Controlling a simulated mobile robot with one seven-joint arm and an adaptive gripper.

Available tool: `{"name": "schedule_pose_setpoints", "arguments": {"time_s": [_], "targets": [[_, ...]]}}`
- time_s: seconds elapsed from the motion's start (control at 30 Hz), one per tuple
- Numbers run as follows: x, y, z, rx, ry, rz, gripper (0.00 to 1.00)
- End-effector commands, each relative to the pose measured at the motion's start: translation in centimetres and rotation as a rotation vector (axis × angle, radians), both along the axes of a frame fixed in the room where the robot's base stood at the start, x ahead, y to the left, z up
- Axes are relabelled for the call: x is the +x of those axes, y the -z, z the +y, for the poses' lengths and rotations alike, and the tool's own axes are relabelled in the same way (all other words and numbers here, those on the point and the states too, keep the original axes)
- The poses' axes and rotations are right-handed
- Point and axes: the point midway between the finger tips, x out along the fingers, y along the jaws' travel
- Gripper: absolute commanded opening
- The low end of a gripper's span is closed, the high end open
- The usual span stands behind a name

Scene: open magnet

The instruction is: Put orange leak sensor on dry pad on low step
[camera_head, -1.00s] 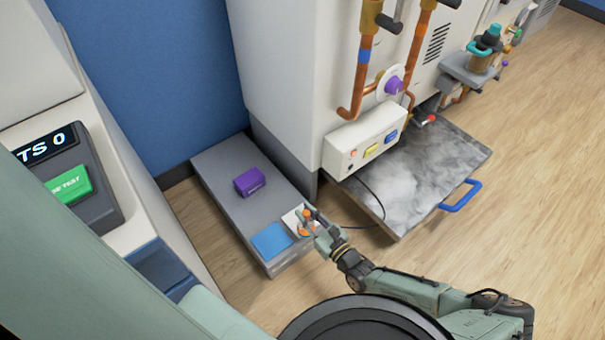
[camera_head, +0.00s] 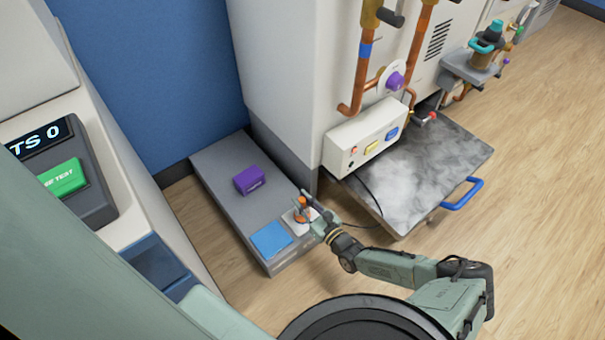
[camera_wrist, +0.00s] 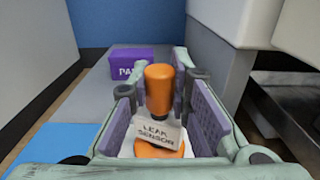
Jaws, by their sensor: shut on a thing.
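The orange leak sensor (camera_head: 302,206) has an upright handle, a round orange base and a white label; it also shows in the wrist view (camera_wrist: 159,90). My gripper (camera_head: 307,207) is at the near right end of the low grey step (camera_head: 222,166), with its fingers shut on the sensor. The sensor is over a white patch (camera_head: 291,222) on the step; I cannot tell whether its base touches it. A flat blue pad (camera_head: 271,239) lies just left of the white patch. The fingers partly hide the sensor's base.
A purple box (camera_head: 249,180) sits farther back on the step. A white cabinet (camera_head: 285,95) stands behind, with a control box (camera_head: 365,140) and copper pipes. A grey tray (camera_head: 420,170) with a blue handle is to the right. Open wooden floor lies in front.

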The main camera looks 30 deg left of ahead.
Motion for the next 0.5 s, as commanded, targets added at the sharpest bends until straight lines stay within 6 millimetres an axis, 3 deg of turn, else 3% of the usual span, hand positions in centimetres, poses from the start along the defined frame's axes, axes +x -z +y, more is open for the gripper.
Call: {"name": "schedule_pose_setpoints", "arguments": {"time_s": [0.13, 0.17, 0.43, 0.5], "targets": [[0.04, 0.41, 0.00, 0.002, 0.000, -0.002, 0.00], [0.02, 0.30, -0.01, 0.000, 0.000, -0.001, 0.20], [0.01, 0.28, 0.00, 0.000, 0.000, 0.000, 0.38], [0.00, 0.28, -0.01, 0.000, 0.000, 0.000, 0.38]]}}
